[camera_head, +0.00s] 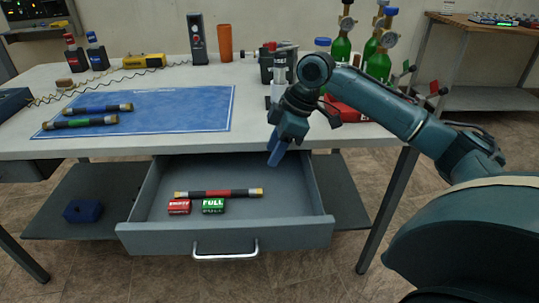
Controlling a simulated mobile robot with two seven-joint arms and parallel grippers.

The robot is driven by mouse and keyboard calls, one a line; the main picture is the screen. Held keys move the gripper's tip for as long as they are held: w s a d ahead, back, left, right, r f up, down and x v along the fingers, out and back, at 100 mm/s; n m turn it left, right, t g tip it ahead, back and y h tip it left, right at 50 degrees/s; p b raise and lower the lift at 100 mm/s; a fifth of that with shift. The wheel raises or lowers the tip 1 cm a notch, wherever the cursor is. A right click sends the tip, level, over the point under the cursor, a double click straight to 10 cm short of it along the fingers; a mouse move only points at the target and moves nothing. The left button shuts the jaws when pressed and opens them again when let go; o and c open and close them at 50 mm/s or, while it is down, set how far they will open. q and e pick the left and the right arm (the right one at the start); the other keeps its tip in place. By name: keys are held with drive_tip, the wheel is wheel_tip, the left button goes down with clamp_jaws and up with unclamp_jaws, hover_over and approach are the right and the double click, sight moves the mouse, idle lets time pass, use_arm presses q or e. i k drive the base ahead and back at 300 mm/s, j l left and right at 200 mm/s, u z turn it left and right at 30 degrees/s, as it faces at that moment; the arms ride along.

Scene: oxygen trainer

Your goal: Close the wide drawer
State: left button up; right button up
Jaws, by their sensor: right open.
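The wide drawer (285,237) hangs under the white table and is pulled well out, with its silver bar handle (225,254) at the front. Inside it lie a red and black tube with brass ends (230,193), a red EMPTY block (179,207) and a green FULL block (213,206). My right gripper (277,155) points down at the table's front edge, above the rear right part of the drawer and apart from its handle. It holds nothing that I can see. My left gripper is out of view.
On the table (260,90) lies a blue mat (185,115) with two tubes. Bottles, a black radio-like box (198,40), an orange cup (225,43) and green cylinders (341,48) stand along the back. A lower shelf (95,185) holds a blue block. The floor before the drawer is clear.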

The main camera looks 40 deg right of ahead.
sight(290, 214)
drive_tip(key=k, duration=1)
